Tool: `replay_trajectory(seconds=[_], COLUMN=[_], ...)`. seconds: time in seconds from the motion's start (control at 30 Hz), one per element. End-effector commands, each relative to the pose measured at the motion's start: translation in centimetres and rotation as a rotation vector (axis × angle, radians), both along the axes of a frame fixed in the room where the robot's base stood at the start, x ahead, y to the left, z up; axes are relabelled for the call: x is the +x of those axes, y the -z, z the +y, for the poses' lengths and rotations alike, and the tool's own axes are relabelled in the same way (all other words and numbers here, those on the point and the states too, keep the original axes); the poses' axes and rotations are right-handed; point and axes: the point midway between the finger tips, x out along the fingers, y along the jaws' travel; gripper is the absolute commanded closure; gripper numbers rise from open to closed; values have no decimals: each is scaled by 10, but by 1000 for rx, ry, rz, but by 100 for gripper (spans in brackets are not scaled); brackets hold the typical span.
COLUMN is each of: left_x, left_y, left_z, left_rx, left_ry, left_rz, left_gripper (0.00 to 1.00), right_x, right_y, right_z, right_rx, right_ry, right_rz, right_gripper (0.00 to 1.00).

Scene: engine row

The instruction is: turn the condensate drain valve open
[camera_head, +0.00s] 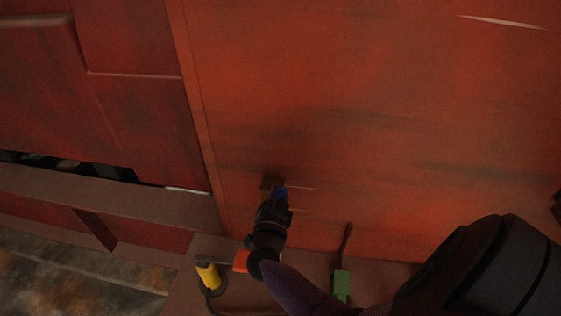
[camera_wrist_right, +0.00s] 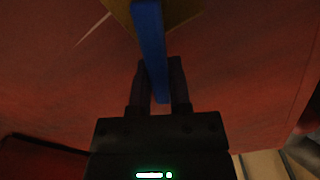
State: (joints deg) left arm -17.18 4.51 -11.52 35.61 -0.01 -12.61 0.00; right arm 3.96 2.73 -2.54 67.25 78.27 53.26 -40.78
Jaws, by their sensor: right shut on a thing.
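The condensate drain valve shows a brass-coloured body (camera_head: 267,184) on the red panel in the head view, low and left of centre. Its blue handle (camera_head: 280,193) is mostly hidden by my right gripper (camera_head: 277,200). In the right wrist view the blue handle (camera_wrist_right: 151,45) runs down from the brass body (camera_wrist_right: 178,12) at the top. The fingers of my right gripper (camera_wrist_right: 161,85) are shut on it. My left gripper is not in view.
The red panel (camera_head: 370,110) fills most of the head view. On the ledge below are a yellow object with a cable (camera_head: 208,277), an orange block (camera_head: 241,262) and a green-handled tool (camera_head: 341,284). A dark slot (camera_head: 70,165) opens at left.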

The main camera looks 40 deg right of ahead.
Motion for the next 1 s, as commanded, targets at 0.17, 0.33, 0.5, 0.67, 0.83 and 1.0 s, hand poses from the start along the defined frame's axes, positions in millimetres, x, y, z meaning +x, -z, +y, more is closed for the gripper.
replay_trajectory(seconds=[0.17, 0.33, 0.5, 0.67, 0.83, 1.0], left_x=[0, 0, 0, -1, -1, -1], left_y=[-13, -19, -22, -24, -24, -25], left_z=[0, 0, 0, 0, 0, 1], left_rx=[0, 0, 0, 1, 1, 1], left_ry=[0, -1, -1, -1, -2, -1], left_rz=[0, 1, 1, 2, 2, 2], left_gripper=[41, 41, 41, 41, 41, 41], right_x=[5, 11, 14, 16, 18, 18], right_y=[-3, -4, -4, -4, -4, -4], right_z=[6, 10, 13, 15, 16, 16], right_rx=[-91, -172, -232, -269, -289, -296], right_ry=[-1, -2, -2, -1, 0, -1], right_rz=[117, 209, 278, 320, 343, 351], right_gripper=[100, 100, 100, 100, 100, 100])
